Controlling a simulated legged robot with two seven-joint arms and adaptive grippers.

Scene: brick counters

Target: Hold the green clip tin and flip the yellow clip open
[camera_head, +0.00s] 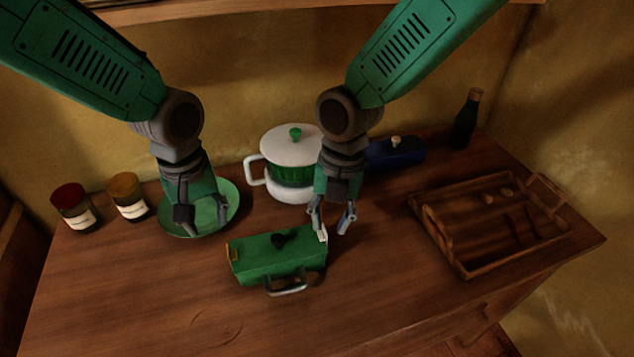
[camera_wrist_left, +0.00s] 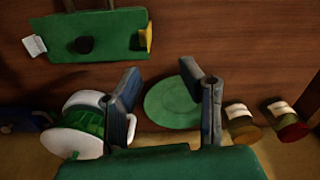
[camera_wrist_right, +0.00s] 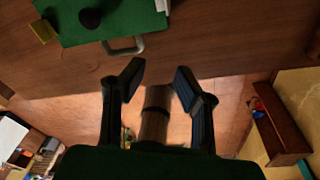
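The green clip tin (camera_head: 270,262) sits on the wooden counter, with a black knob on its lid and a grey handle on its near side. Its yellow clip (camera_head: 233,254) is at the left end and a white clip (camera_head: 322,233) at the right end. The yellow clip also shows in the left wrist view (camera_wrist_left: 149,38) and the right wrist view (camera_wrist_right: 42,31). My left gripper (camera_head: 203,218) is open and empty above the green plate, left of the tin. My right gripper (camera_head: 333,222) is open and empty beside the tin's right end; contact cannot be told.
The green plate (camera_head: 229,194) lies behind the tin's left side. A white-lidded pot (camera_head: 290,143) stands behind the tin. A blue box (camera_head: 395,153), a dark bottle (camera_head: 465,122) and a wooden tray (camera_head: 470,264) are right. Two jars (camera_head: 75,208) stand left. The counter's front is clear.

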